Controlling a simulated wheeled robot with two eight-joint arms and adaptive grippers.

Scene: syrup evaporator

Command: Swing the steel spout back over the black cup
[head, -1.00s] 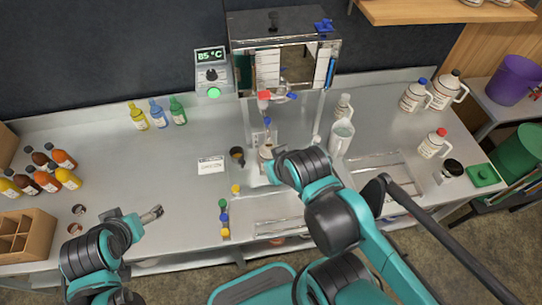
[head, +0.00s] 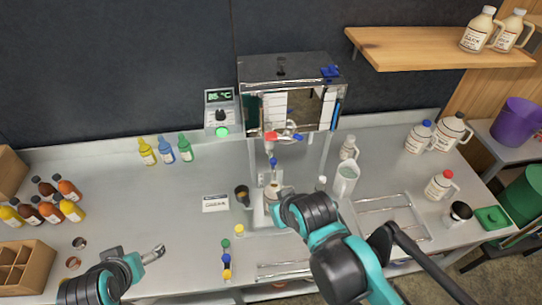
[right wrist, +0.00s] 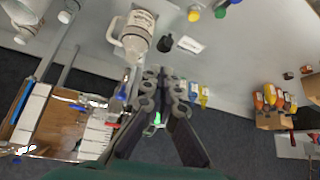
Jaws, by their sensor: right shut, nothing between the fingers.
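The steel spout is hard to pick out. The tap with red and blue handles (head: 272,137) hangs below the evaporator box (head: 290,75), and shows blurred in the right wrist view (right wrist: 120,100). The black cup (head: 242,194) stands on the bench, left of a pale jug (head: 272,191) below the tap. The cup (right wrist: 165,43) also shows beside the labelled jug (right wrist: 137,35) in the right wrist view. My right gripper (right wrist: 164,75) is shut and empty, close to the jug and tap. My left gripper (head: 153,254) is over the bench, away from these; its opening is unclear.
A temperature controller (head: 221,112) stands left of the evaporator. A white card (head: 215,203) lies left of the cup. A clear pitcher (head: 346,180) and a wire rack (head: 392,217) stand right. Several syrup bottles and a wooden crate (head: 25,265) are far left.

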